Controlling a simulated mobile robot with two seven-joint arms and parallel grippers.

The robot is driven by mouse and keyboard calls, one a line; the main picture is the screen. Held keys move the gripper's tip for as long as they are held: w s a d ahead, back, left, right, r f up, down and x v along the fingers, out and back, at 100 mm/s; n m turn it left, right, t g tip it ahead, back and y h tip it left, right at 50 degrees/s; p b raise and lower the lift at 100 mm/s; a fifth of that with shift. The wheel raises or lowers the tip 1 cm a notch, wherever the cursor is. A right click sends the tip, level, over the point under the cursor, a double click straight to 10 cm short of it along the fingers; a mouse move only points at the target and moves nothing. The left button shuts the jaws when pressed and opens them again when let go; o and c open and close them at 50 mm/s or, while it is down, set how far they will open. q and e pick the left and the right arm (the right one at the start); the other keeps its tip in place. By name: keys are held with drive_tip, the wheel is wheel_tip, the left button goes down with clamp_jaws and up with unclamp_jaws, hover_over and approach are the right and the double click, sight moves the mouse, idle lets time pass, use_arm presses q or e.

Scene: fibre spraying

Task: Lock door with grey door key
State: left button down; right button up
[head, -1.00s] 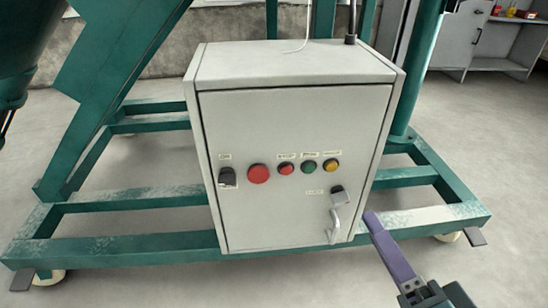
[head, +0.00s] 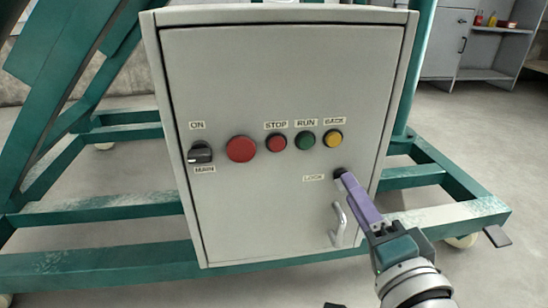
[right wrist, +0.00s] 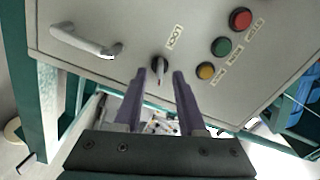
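The grey control cabinet door (head: 270,210) is closed. On its lower right, beside the LOCK label (head: 314,177), is the lock with the door key (head: 338,172), mostly covered by my fingers in the head view. The right wrist view shows the key (right wrist: 160,67) as a small dark and grey piece standing out from the lock. My right gripper (head: 347,181) is at the lock with its purple fingers toward the door. In the right wrist view the gripper (right wrist: 159,75) is open, with one finger on either side of the key and gaps visible. My left gripper is not in view.
A light door handle (head: 340,225) sits just below the lock. The black MAIN switch (head: 200,153), red button (head: 241,149) and smaller STOP, RUN and BACK buttons (head: 305,140) lie to the left and above. A green frame (head: 430,218) surrounds the cabinet.

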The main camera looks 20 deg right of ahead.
drive_tip(key=shift+w+d, duration=0.1)
drive_tip(key=shift+w, duration=0.3)
drive_tip(key=shift+c, duration=0.3)
clamp_jaws()
